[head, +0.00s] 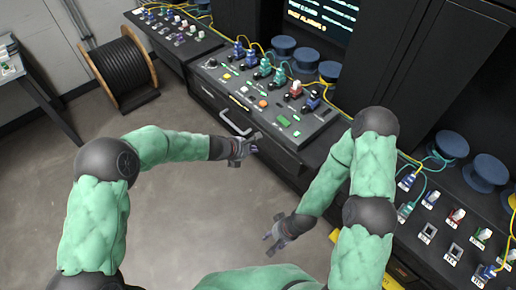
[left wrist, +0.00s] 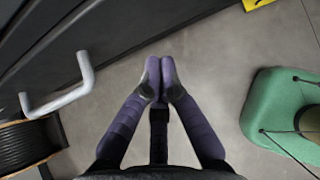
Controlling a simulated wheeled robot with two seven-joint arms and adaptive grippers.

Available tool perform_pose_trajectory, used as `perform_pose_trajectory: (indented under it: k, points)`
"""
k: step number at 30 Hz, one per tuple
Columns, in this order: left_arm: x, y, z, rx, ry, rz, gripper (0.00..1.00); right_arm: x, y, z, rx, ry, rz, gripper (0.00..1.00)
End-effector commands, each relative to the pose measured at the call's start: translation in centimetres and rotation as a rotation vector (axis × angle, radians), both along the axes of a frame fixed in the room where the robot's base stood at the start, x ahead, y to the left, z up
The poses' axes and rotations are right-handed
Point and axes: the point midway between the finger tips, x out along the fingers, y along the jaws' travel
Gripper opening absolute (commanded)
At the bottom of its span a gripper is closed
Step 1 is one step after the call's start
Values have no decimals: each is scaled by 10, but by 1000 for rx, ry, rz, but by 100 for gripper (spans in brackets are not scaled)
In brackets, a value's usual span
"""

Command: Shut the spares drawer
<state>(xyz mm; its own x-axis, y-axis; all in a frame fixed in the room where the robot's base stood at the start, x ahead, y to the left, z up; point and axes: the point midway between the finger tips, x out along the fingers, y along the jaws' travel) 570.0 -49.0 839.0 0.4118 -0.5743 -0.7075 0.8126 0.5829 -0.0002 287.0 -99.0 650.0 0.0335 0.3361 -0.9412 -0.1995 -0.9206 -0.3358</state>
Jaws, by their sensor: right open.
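The spares drawer (head: 215,106) is in the front of the console in the head view, with a pale bar handle (head: 236,125). How far the drawer stands out is hard to tell. The handle (left wrist: 60,95) also shows at the left of the left wrist view, on a dark front. My left gripper (head: 250,144) is just in front of and below the handle, apart from it. Its fingertips (left wrist: 160,68) meet, with nothing visible between them. My right gripper (head: 269,241) is open and empty, lower, over the floor.
The console top (head: 285,125) carries several coloured connectors and buttons. Several blue spools (head: 487,172) and more connectors stand on the right bench. A black cable reel (head: 124,75) stands on the floor at the back left. The grey floor (head: 190,215) in front is clear.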

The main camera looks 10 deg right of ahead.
Motion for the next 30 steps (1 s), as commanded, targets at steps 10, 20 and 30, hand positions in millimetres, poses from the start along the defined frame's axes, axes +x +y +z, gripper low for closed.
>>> perform_pose_trajectory:
  k: [10, 20, 30]
  points:
    - [-28, 43, 53, 0, -1, 4, 0, 0, 0, 28, 0, 0, 0, 49]
    - [-41, 59, 71, 0, 2, 1, 0, 0, 0, 36, 0, 0, 0, 49]
    - [-49, 66, 55, 52, 2, -42, 0, 0, 0, 36, 0, 1, 0, 49]
